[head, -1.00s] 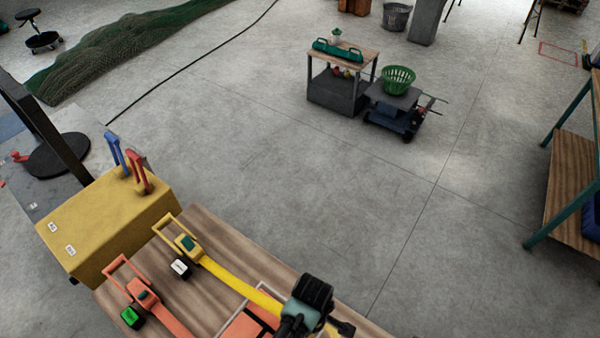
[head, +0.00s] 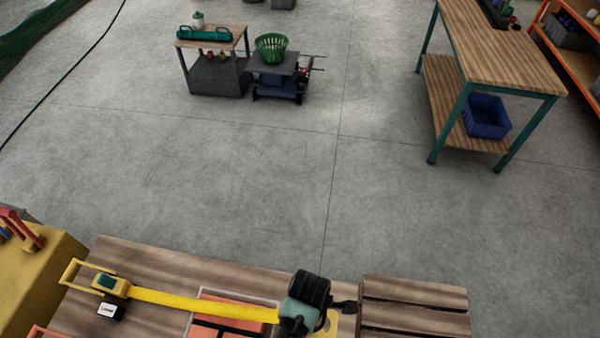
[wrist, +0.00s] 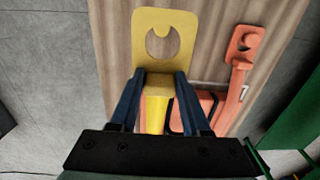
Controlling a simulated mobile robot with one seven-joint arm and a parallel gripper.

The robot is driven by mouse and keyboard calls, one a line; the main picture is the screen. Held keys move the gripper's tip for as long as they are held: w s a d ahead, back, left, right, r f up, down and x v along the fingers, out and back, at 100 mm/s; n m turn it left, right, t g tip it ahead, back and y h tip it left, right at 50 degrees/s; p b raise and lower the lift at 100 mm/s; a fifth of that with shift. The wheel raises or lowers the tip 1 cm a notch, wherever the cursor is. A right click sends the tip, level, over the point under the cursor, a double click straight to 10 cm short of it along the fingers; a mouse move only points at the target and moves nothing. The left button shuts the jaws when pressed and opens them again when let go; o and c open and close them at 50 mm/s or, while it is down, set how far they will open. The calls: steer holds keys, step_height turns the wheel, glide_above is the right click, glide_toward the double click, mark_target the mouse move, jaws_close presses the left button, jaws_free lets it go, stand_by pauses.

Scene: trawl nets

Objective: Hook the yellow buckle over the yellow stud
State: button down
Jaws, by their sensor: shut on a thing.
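The yellow buckle (wrist: 165,30) is a flat plate with a round cut-out. It shows beyond my fingertips in the wrist view, and part of it shows beside my gripper in the head view (head: 334,323). My gripper (wrist: 160,75) is shut on the buckle's yellow block, one blue finger on each side. The yellow strap (head: 200,303) runs from my gripper left to a yellow ratchet (head: 118,288) with a green part on the wooden tabletop. I cannot make out a yellow stud in either view. The fingertips are hidden in the head view.
An orange buckle (wrist: 243,42) and its strap lie to the right in the wrist view. A slatted wooden surface (head: 415,300) is right of my gripper. A yellow box (head: 35,270) with red and blue levers stands left. Open floor lies beyond, with a teal-framed bench (head: 500,60).

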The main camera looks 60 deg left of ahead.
step_height(320, 180, down, 14)
steer(key=b, duration=1.2)
steer(key=shift+c, duration=1.4)
jaws_free()
step_height(320, 180, up, 13)
steer(key=shift+f, duration=0.1)
